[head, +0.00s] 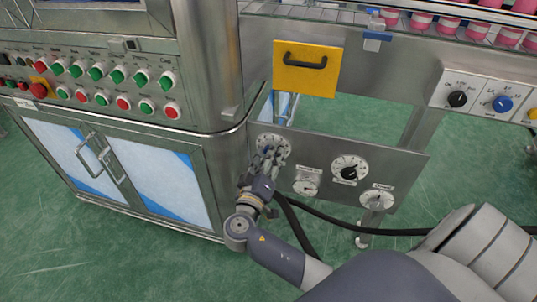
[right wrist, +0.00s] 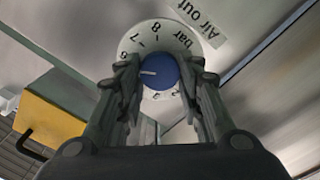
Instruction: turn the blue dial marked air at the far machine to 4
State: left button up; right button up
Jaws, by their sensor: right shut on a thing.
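The blue dial (right wrist: 157,72) sits on a round white scale plate (right wrist: 190,40) beside the label "Air out". In the right wrist view the scale shows 6, 7, 8, "bar" and small numbers near 3 and 2. The white pointer line on the dial points left in that view, and the left finger hides the numbers there. My right gripper (right wrist: 158,85) has its fingers shut on the dial's sides. In the head view my right gripper (head: 268,158) reaches the upper left dial plate (head: 284,145) on the lower grey panel and covers the knob. My left gripper is not in view.
The same panel holds a black knob (head: 349,173) and two pale knobs. A yellow plate with a black handle (head: 305,62) hangs above. Another blue knob (head: 503,104) is at the right. A steel cabinet with buttons (head: 110,75) stands close on the left. A black hose (head: 330,218) runs below.

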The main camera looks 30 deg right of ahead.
pick_arm(q)
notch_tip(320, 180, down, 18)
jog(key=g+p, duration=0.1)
jog(key=p, duration=0.5)
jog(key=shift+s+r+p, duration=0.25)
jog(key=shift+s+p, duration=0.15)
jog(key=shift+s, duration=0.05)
pick_arm(e)
jog(key=shift+f+n, duration=0.2)
jog(key=shift+n, duration=5.7)
jog(key=o, duration=1.1)
jog(key=shift+c, duration=0.2)
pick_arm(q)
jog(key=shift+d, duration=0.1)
pick_arm(e)
jog(key=shift+a, duration=0.1)
